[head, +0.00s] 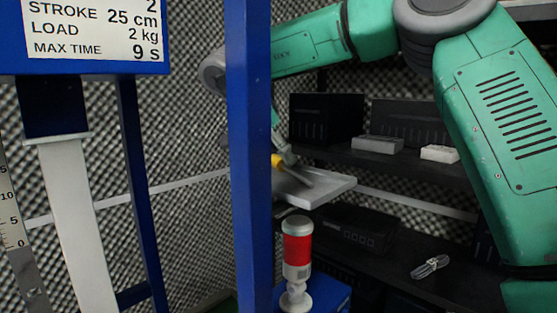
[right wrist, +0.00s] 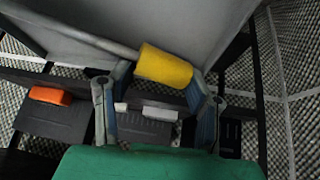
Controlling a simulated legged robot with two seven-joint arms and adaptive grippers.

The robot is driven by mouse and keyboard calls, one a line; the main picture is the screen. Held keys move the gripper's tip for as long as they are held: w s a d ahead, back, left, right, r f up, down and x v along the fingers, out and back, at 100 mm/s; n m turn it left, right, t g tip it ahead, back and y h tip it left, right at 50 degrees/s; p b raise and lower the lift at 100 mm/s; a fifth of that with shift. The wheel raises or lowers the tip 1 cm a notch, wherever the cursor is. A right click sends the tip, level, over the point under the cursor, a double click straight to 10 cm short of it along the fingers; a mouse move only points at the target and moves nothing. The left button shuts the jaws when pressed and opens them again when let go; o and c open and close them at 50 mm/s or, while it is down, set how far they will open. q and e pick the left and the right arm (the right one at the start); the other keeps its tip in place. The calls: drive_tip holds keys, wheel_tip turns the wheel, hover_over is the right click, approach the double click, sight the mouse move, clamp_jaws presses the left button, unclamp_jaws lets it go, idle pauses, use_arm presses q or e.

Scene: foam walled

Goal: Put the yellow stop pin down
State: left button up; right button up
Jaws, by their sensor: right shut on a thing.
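The yellow stop pin has a yellow grip and a thin grey rod. In the right wrist view its yellow grip (right wrist: 165,66) lies between the fingers of my right gripper (right wrist: 160,77), which is shut on it. In the head view the yellow grip (head: 276,160) shows just right of the blue post, and my right gripper (head: 280,150) is partly hidden there. The pin is over a light grey tray (head: 335,188); I cannot tell whether it touches it. My left gripper is in neither view.
A blue post (head: 250,120) stands close in front of my right gripper. A red and white signal lamp (head: 297,250) stands below the tray. Dark shelves behind hold black boxes (head: 325,117), a white block (head: 439,153) and a cable bundle (head: 430,266). A sign (head: 95,30) hangs upper left.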

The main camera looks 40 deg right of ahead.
drive_tip(key=shift+s+a+f, duration=0.15)
drive_tip(key=shift+a+f, duration=0.05)
drive_tip(key=shift+a, duration=0.1)
drive_tip(key=shift+s+a+r, duration=0.1)
drive_tip(key=shift+s+a, duration=0.05)
drive_tip(key=shift+a, duration=0.35)
drive_tip(key=o, duration=0.9)
drive_tip(key=shift+c, duration=0.2)
drive_tip(key=shift+o, duration=0.2)
drive_tip(key=shift+d+f, duration=0.25)
drive_tip(key=shift+d, duration=0.35)
drive_tip(key=shift+d+r, duration=0.15)
drive_tip(key=shift+r, duration=0.05)
drive_tip(key=v, duration=0.5)
drive_tip(key=a+v, duration=0.1)
drive_tip(key=v, duration=0.2)
drive_tip(key=shift+f, duration=0.15)
drive_tip(key=shift+d+f, duration=0.15)
drive_tip(key=shift+d, duration=0.65)
drive_tip(key=shift+a, duration=0.75)
